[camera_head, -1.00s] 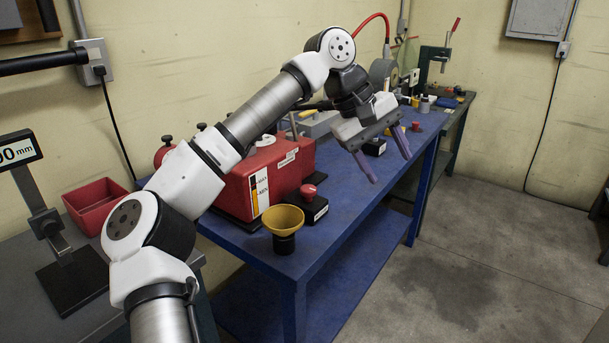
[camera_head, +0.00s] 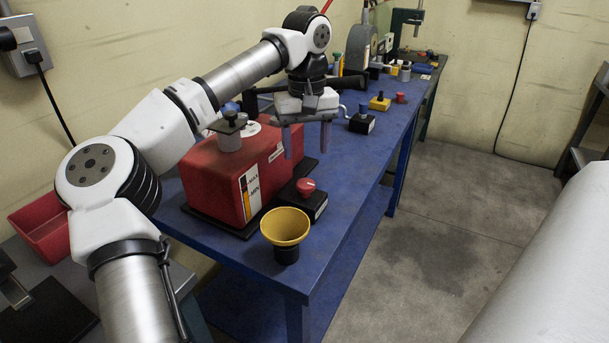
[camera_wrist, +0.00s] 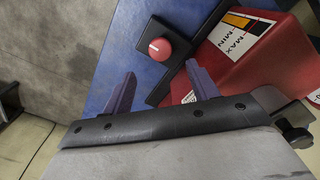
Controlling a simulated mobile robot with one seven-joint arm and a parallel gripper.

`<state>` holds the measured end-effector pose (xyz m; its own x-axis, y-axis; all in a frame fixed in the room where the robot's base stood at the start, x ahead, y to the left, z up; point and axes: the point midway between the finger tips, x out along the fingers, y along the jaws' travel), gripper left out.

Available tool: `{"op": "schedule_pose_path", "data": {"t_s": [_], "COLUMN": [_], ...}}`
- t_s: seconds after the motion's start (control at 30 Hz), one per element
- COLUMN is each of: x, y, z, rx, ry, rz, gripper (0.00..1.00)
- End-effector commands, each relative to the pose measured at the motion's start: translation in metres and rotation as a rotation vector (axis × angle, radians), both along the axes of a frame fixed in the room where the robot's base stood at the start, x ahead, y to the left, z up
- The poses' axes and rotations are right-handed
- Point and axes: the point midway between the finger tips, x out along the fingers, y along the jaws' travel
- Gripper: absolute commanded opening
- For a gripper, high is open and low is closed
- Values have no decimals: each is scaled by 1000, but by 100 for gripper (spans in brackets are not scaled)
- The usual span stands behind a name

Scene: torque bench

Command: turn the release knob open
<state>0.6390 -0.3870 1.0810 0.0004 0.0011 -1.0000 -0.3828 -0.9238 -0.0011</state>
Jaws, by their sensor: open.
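A red round knob (camera_head: 305,187) with a white mark sits on a small black box (camera_head: 314,202) on the blue bench, in front of the red machine. In the wrist view the knob (camera_wrist: 160,49) shows just beyond and between the fingertips. The lettering on the box's front label is too small to read. My gripper (camera_head: 306,154) is open with its purple fingers pointing down, above the knob and apart from it. Its fingers (camera_wrist: 160,74) hold nothing.
A yellow funnel (camera_head: 285,226) on a black base stands close in front of the knob box. The red machine (camera_head: 228,179) with a MAX/MIN label is left of it. Further back are a black-knobbed box (camera_head: 361,119) and a yellow box (camera_head: 380,103).

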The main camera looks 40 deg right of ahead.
Motion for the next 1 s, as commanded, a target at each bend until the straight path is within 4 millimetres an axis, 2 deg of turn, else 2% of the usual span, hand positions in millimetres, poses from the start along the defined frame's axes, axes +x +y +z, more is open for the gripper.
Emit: {"op": "schedule_pose_path", "data": {"t_s": [0.2,0.4,0.6,0.83,1.0], "x": [0,0,-1,0,0], "y": [0,0,0,0,0], "z": [-46,-74,-85,-85,-85], "rx": [1,-1,-1,-1,-1], "ry": [2,0,0,0,0], "rz": [-1,0,0,0,0], "gripper": [59,59,59,59,38]}}
